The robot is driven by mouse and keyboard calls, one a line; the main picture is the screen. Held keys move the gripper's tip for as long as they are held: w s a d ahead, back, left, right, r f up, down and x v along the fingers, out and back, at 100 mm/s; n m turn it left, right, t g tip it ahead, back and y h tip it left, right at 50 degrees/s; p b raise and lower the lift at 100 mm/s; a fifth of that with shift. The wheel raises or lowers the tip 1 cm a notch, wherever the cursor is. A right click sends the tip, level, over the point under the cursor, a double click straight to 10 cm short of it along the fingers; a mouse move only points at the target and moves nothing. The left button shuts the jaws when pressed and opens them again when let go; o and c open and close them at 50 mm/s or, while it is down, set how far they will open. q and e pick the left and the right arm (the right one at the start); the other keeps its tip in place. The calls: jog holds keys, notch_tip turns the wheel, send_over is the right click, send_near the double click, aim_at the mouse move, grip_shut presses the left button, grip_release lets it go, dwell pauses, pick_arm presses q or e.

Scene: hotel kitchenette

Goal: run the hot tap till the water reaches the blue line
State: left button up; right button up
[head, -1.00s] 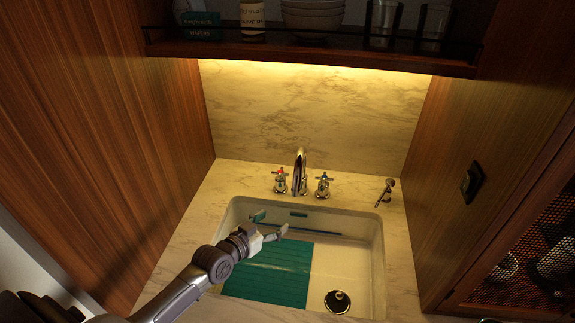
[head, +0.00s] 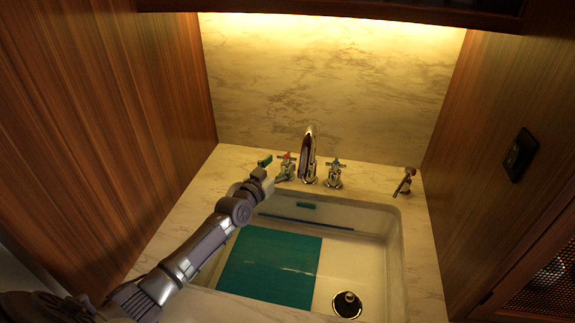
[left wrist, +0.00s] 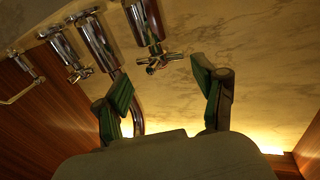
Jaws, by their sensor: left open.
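The hot tap (head: 286,166), a chrome cross handle with a red mark, stands left of the curved chrome spout (head: 309,155). My left gripper (head: 268,172) is open just left of this handle. In the left wrist view the hot tap's cross handle (left wrist: 158,60) lies between the spread green-padded fingertips, apart from both. The blue line (head: 305,222) runs along the back inner wall of the white sink (head: 393,255). I see no stream from the spout, and cannot tell whether water stands in the sink. My right gripper is not in view.
The blue-marked cold tap (head: 334,172) stands right of the spout, with a small chrome fitting (head: 404,181) farther right. A teal mat (head: 270,268) and a drain plug (head: 346,303) are in the sink. Wood panels close both sides.

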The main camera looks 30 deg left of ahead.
aim_at(286, 158)
pick_arm(q)
jog(key=w, duration=0.1)
jog(key=w+b, duration=0.2)
jog(key=w, duration=0.1)
jog(key=shift+w+d+f, duration=0.1)
jog(key=shift+d+f, duration=0.05)
jog(key=shift+f, duration=0.1)
jog(key=shift+w+r+b, duration=0.15)
jog(key=shift+w+b, duration=0.15)
jog(key=shift+w, duration=0.15)
jog(key=shift+r, duration=0.1)
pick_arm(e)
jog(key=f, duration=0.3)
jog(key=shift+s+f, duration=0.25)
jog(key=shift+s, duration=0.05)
